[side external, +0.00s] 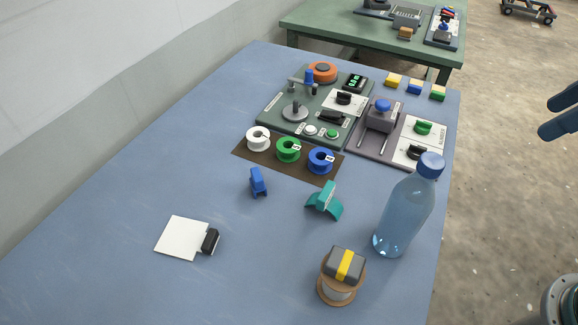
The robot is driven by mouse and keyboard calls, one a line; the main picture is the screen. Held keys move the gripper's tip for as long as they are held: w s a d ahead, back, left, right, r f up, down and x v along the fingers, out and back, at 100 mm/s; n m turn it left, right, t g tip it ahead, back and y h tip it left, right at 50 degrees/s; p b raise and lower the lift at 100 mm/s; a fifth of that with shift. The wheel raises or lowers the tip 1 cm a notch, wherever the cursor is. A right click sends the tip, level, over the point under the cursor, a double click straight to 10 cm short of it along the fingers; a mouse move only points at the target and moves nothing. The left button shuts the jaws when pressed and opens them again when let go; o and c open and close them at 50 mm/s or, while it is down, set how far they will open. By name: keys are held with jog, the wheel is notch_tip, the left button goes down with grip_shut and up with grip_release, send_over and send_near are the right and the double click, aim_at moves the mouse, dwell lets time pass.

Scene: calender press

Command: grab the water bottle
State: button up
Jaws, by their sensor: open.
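The water bottle (403,215) is clear blue plastic with a darker blue cap. It stands near the right edge of the blue table (120,220). My gripper (546,115) shows only as two blue fingers at the right edge of the view. The fingers are apart with nothing between them. It is up and to the right of the bottle in the picture, clear of it. The rest of my gripper is out of frame.
A wooden spool with a grey and yellow block (345,263) on top stands in front of the bottle. A teal piece (325,201) lies to its left. Control panels (310,105) and coloured spools (288,150) are behind. The left of the table is mostly clear.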

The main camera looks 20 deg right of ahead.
aim_at(433, 160)
jog(key=w+a+r+n+g+y, duration=0.1)
jog(key=w+a+r+n+g, duration=0.1)
jog(key=a+n, duration=0.6)
jog(key=shift+w+a+f+m, duration=0.35)
jog(key=shift+a+f, duration=0.35)
jog(key=shift+f, duration=0.65)
jog(key=shift+w+a+f+m, duration=0.4)
jog(key=shift+a+f, duration=0.3)
jog(key=shift+f, duration=0.65)
jog(key=shift+w+a+f+m, duration=0.2)
jog(key=shift+a+f+m, duration=0.4)
jog(key=shift+f, duration=0.75)
jog(key=shift+a+f, duration=0.1)
jog(key=shift+x, duration=2.5)
grip_shut()
